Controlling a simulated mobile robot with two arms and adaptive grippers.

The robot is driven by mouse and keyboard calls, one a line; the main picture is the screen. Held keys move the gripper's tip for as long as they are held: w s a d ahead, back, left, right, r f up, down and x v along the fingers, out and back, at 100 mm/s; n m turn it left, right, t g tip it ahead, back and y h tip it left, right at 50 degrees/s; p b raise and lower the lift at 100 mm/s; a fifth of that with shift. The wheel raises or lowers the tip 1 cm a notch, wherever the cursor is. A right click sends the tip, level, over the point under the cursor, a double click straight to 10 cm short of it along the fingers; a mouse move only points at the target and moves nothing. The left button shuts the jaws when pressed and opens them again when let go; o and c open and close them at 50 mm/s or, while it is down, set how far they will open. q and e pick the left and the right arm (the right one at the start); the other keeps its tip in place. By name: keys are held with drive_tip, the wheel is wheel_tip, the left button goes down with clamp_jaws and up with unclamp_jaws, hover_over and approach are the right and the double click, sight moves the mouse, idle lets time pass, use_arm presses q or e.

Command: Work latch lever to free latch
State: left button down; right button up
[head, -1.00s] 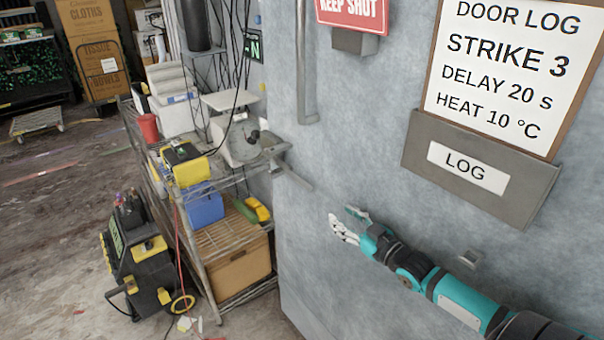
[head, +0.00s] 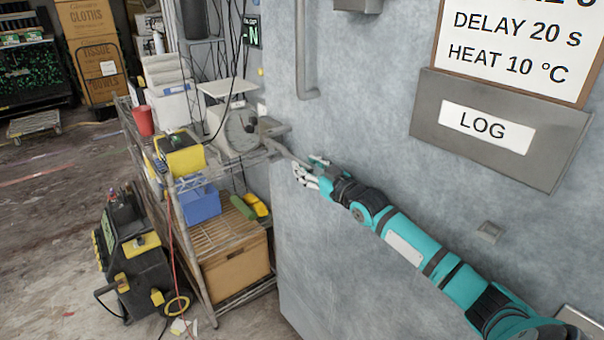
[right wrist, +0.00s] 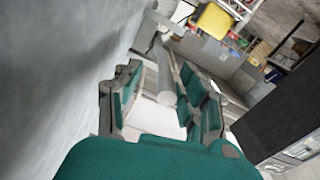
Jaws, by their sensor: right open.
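The latch lever (head: 288,153) is a grey metal bar at the left edge of the pale grey freezer door. It slopes down to the right from the latch body (head: 268,130). My right gripper (head: 310,172) is at the lever's lower right end, in front of the door. In the right wrist view, the right gripper (right wrist: 160,98) is open, and the grey lever (right wrist: 166,75) runs between its two teal-padded fingers with a gap to the left finger. I cannot tell whether the right finger touches it. The fingers partly hide the lever's end in the head view. My left gripper is not in view.
A wire shelf rack (head: 215,262) with boxes and a yellow device (head: 180,155) stands left of the door. A LOG holder (head: 497,130) and a vertical pipe handle (head: 303,55) are on the door. A black wheeled machine (head: 138,258) stands on the floor.

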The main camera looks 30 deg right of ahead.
sight(286, 153)
drive_tip(key=shift+w+a+b, duration=0.1)
drive_tip(key=shift+w+b, duration=0.45)
drive_tip(key=shift+w, duration=0.7)
drive_tip(key=shift+a+r, duration=0.1)
drive_tip(key=shift+a, duration=0.05)
clamp_jaws()
